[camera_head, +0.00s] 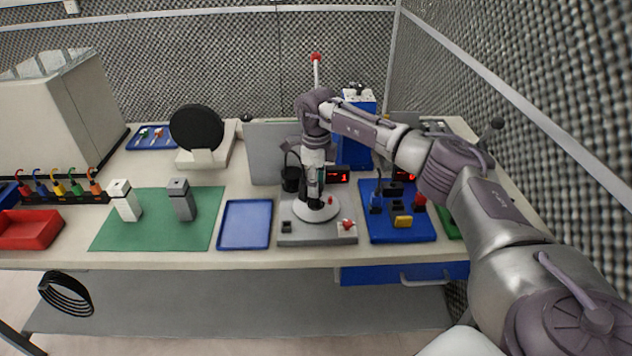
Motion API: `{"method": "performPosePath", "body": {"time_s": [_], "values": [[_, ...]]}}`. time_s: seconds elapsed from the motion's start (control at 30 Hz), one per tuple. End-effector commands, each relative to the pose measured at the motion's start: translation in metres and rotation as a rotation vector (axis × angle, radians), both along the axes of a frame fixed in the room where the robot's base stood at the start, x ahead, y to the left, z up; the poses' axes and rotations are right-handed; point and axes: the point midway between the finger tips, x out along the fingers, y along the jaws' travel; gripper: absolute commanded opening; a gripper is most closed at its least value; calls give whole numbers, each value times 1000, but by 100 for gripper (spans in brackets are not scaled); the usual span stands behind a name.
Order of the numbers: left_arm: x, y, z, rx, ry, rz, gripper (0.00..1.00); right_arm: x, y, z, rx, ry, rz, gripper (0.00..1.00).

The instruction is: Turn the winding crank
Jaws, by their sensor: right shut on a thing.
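The winding crank appears to be part of the grey unit (290,239) near the middle of the bench, where a round light-grey disc (328,213) lies on its top. My right gripper (314,199) points straight down over this disc, its fingers low and close to the disc's surface. It is shut on what looks like the crank's handle, which the fingers mostly hide. A small display (338,175) with a red digit stands behind the disc. My left gripper is not in view.
A blue tray (245,224) lies left of the unit, and a blue board (400,229) with small parts lies right. A green mat (125,234) holds two small blocks. A black disc on a stand (197,128) is farther back. My right arm spans the right side.

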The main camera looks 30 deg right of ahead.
Motion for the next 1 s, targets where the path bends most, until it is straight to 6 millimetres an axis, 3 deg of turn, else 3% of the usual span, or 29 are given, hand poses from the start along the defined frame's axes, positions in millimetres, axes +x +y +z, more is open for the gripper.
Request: {"method": "performPosePath", "body": {"time_s": [1.0], "values": [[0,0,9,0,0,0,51,1,-1,2,0,-5,-509,6]]}}
